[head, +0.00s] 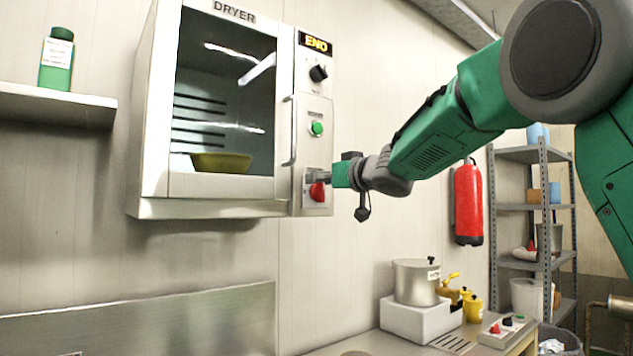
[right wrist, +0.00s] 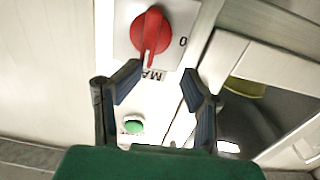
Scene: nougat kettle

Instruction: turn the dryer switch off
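The dryer (head: 150,120) is a white wall cabinet with a glass door and a control panel on its right side. Its red rotary switch (head: 317,192) is low on that panel. In the right wrist view the red switch (right wrist: 150,32) sits on a white plate, its handle pointing down toward partly hidden lettering, with a "0" to its right. My right gripper (head: 318,176) is at the panel by the switch, partly covering it in the head view. In the right wrist view its fingers (right wrist: 158,82) are apart and empty, with the switch just beyond the tips. My left gripper is out of view.
Above the switch are a green button (head: 316,128), a black knob (head: 318,73) and a lit "END" display (head: 315,42). The dryer door handle (head: 290,130) is just left of the panel. A yellowish bowl (head: 221,162) sits inside. A fire extinguisher (head: 468,203) hangs right.

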